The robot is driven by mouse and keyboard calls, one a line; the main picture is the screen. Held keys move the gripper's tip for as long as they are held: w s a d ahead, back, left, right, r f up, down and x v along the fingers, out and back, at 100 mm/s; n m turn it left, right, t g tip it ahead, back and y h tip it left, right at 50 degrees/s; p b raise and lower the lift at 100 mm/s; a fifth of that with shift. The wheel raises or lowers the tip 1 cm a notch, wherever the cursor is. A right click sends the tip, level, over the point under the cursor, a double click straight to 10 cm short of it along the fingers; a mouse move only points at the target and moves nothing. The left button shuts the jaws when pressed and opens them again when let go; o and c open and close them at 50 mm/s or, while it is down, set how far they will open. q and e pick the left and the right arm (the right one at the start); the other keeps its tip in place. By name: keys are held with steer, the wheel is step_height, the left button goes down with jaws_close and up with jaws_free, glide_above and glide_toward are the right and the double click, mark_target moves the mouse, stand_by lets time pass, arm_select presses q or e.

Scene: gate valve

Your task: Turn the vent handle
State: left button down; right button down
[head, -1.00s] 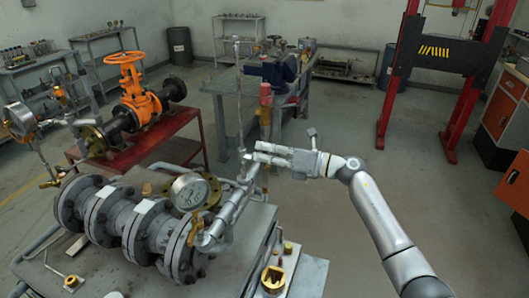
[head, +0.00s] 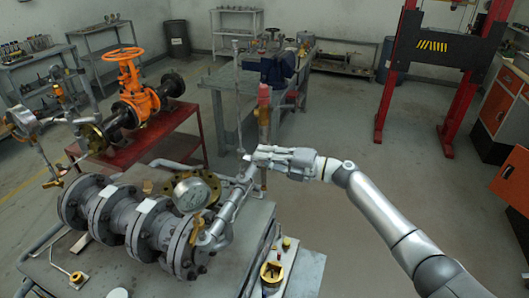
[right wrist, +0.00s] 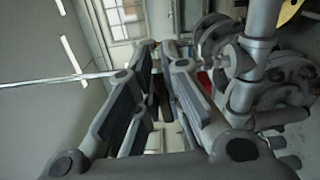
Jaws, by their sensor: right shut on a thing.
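My right gripper (head: 256,157) reaches in from the right at the upper end of the slanted silver pipe (head: 232,205), beside the gauge. Its fingers are shut on the vent handle, which they mostly cover, so its exact shape and angle are hard to tell. In the right wrist view the two dark fingers (right wrist: 157,52) stand close together at their tips, with the grey pipework (right wrist: 252,70) to their right. My left gripper is not in view.
A round pressure gauge (head: 191,194) and a row of grey flanges (head: 141,228) sit left of the pipe. A red-topped post (head: 264,95) stands just behind my gripper. An orange valve (head: 137,90) rests on a red stand. Open floor lies to the right.

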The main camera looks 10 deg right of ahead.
steer(key=shift+f+m, duration=0.1)
steer(key=shift+m, duration=0.4)
steer(key=c, duration=1.5)
jaws_free()
steer(key=shift+c, duration=0.2)
steer(key=v, duration=1.2)
steer(key=shift+f, duration=0.15)
